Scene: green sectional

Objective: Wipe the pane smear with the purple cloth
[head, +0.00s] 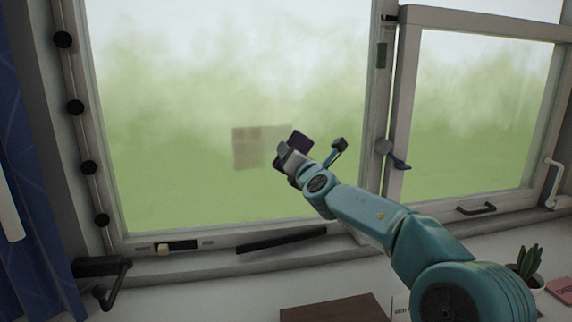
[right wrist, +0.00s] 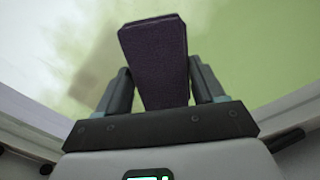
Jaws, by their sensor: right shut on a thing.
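The pane smear (head: 248,148) is a brownish, roughly square patch low on the large window pane (head: 180,120). Its right part is fainter. The purple cloth (head: 300,141) is a dark folded block at the smear's right end. My right gripper (head: 290,156) is shut on the cloth, in front of the pane. In the right wrist view the cloth (right wrist: 155,60) stands between the two fingers, and a blurred smear (right wrist: 95,65) shows to its left. I cannot tell whether the cloth touches the glass. My left gripper is not in view.
A window sill (head: 210,262) runs below the pane, with a dark bar (head: 282,238) above it. A second window panel (head: 475,120) stands at right. A blue curtain (head: 30,200) hangs at left. A potted plant (head: 527,265) and a brown board (head: 335,308) are below.

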